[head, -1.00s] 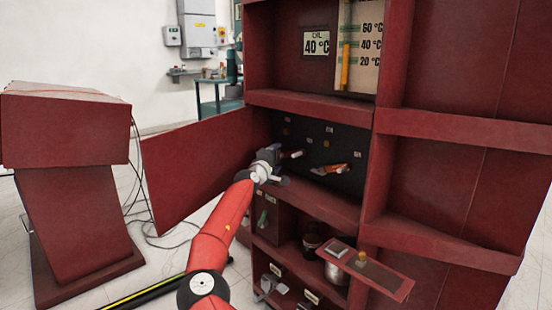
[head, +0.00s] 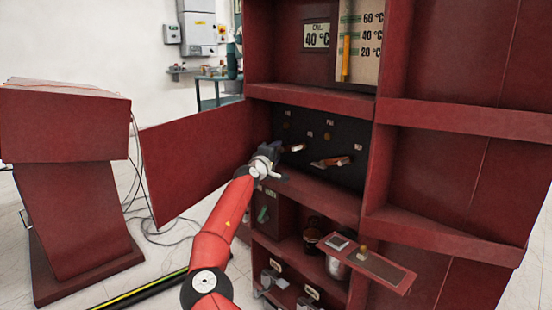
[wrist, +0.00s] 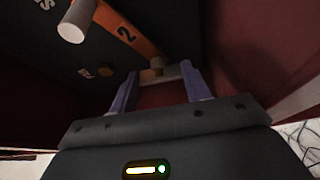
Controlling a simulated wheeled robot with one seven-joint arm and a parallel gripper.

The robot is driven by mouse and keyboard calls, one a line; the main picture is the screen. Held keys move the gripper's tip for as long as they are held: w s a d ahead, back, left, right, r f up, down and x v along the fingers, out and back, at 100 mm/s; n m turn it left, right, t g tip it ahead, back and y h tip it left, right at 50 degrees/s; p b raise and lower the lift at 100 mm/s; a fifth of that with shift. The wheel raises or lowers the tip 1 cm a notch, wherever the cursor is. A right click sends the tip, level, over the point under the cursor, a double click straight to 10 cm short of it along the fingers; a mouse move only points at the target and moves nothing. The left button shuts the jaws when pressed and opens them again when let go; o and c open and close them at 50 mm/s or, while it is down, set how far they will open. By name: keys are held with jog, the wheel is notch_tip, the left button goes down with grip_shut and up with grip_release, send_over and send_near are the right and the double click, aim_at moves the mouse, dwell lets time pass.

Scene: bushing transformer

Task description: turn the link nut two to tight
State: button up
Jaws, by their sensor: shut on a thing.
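An orange link marked 2 (wrist: 128,36) shows in the wrist view against the dark panel. A white cylinder (wrist: 72,27) sits at its upper-left end. At its lower end is a small brass-coloured nut (wrist: 157,64), partly hidden, between the purple fingertips. My gripper (wrist: 159,76) is shut on this nut. In the head view my gripper (head: 272,156) is at the left part of the dark panel (head: 345,143), and it hides the nut there.
A second orange link (head: 331,162) is on the panel further right. The open red door (head: 197,162) stands left of my arm. A small shelf (head: 378,266) juts out below right, and bottles (head: 312,236) stand in the lower compartment.

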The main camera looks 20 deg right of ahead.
jog(key=shift+c, duration=0.2)
jog(key=o, duration=1)
jog(key=b+v, duration=0.1)
jog(key=v, duration=0.6)
jog(key=shift+s+a, duration=0.25)
jog(key=shift+a, duration=0.05)
